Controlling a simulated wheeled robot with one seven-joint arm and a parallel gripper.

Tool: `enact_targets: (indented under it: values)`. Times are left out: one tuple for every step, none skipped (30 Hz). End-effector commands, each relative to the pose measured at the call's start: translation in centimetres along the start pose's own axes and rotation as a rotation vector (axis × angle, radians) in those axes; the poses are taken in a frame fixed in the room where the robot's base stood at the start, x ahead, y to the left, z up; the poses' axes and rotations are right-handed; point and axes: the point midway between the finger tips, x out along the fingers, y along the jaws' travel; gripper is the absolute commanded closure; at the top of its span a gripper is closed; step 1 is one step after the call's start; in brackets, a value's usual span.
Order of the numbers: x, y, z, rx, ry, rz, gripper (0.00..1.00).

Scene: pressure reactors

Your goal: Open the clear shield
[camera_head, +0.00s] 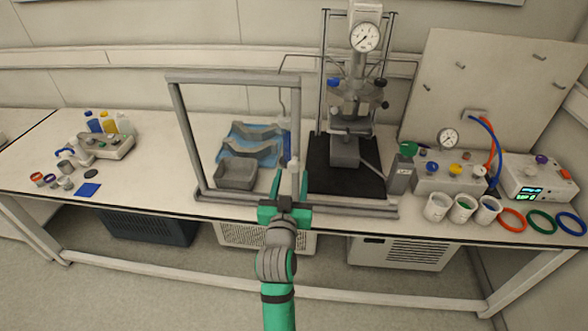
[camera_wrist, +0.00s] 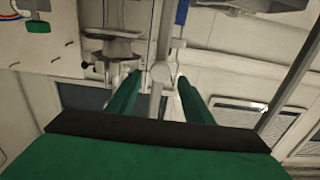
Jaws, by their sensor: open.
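The clear shield shows as a grey-framed see-through panel (camera_head: 235,80) on the left part of a long grey bottom rail (camera_head: 350,208). Its left post (camera_head: 186,140) and top bar are plain. A pale upright handle (camera_head: 294,168) stands at its lower right edge. My gripper (camera_head: 289,188) is at this handle, with green fingers pointing away from me. In the wrist view my gripper (camera_wrist: 160,78) is open, with a pale bar and round knob (camera_wrist: 162,72) between the fingers. I cannot tell whether the fingers touch it.
Behind the panel are a grey bin (camera_head: 236,174) and a blue tray (camera_head: 262,133). The reactor (camera_head: 356,105) stands right of the panel on a black base. White cups (camera_head: 464,208) and a control box (camera_head: 450,180) are farther right. Small bench items lie at left.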

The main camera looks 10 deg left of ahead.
Motion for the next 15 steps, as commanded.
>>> enact_targets:
  values:
    - [-1.0, 0.0, 0.1, 0.000, -0.001, -0.001, 0.54]
    - [-1.6, 0.0, 0.1, 0.001, 0.000, -0.001, 0.54]
    - [-2.2, 0.0, 0.1, 0.001, 0.000, -0.001, 0.54]
    - [-2.7, 0.0, 0.0, 0.001, 0.000, -0.001, 0.54]
    - [-3.1, 0.0, 0.1, 0.001, 0.000, -0.001, 0.54]
    - [-3.6, 0.0, 0.1, 0.001, 0.000, 0.000, 0.54]
    - [-3.9, 0.0, 0.1, 0.001, -0.001, 0.000, 0.54]
    - [-4.2, 0.0, 0.1, 0.000, -0.001, 0.000, 0.54]
    - [-4.5, 0.0, 0.1, 0.000, -0.001, 0.001, 0.54]
    - [-4.7, 0.1, 0.0, 0.000, 0.000, 0.001, 0.54]
    - [-4.8, 0.1, 0.0, 0.001, 0.000, 0.001, 0.54]
    - [-5.0, 0.1, 0.0, 0.001, 0.000, 0.001, 0.54]
    - [-5.0, 0.1, 0.0, 0.001, 0.000, 0.001, 0.54]
    - [-5.1, 0.1, 0.0, 0.001, 0.000, 0.001, 0.54]
    - [-5.1, 0.1, 0.0, 0.001, 0.000, 0.001, 0.54]
